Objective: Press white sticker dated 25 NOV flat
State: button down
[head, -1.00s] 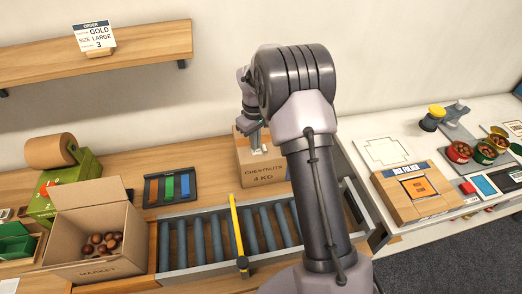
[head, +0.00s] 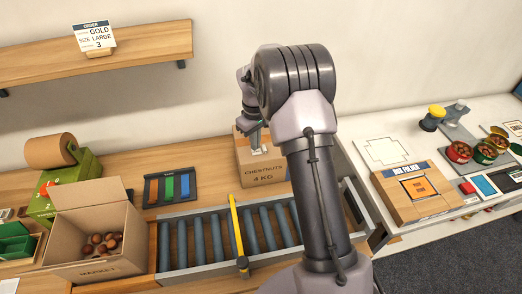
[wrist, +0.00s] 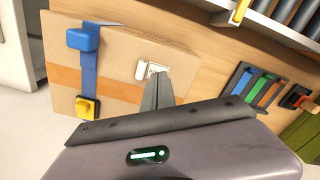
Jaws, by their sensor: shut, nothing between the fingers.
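The cardboard carton marked CHESTNUTS 4 KG (head: 265,173) stands behind the roller conveyor. In the wrist view its face (wrist: 115,73) carries an orange tape band and a small white sticker (wrist: 153,68) with dark print too small to read. A second small white piece (wrist: 140,69) lies just left of it. My gripper (wrist: 162,74) is shut and empty, its fingertips at the sticker's lower right edge; I cannot tell whether they touch. In the head view my gripper (head: 256,148) is over the carton's top and partly hides it.
A blue strap with a blue block (wrist: 82,39) and a yellow block (wrist: 87,106) shows by the carton's left in the wrist view. The roller conveyor (head: 190,240) lies in front, with a yellow bar (head: 236,225) across it. A rack of coloured strips (head: 170,187) stands left of the carton.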

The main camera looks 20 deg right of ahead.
jog(key=shift+f+b, duration=0.45)
jog(key=shift+f, duration=0.5)
dwell(1.4)
notch_tip(320, 180, up, 7)
jog(key=p, duration=0.5)
jog(key=shift+p, duration=0.35)
jog(key=s+a+r+m+t+b, duration=0.2)
jog(key=s+a+r+b, duration=0.25)
jog(key=s+r, duration=0.3)
jog(key=s+a+r+m+t+b, duration=0.2)
jog(key=s+a+r+m+b, duration=0.15)
jog(key=s+a+r, duration=0.35)
jog(key=s+a+f+m+t+y+b, duration=0.1)
jog(key=s+f+b, duration=0.1)
jog(key=s, duration=0.6)
jog(key=s+a+f+m+y+b, duration=0.1)
jog(key=s+f+b, duration=0.1)
jog(key=s, duration=0.7)
jog(key=shift+a+f+m+t+b, duration=0.2)
jog(key=shift+a+m+t+b, duration=0.2)
jog(key=shift+b, duration=0.2)
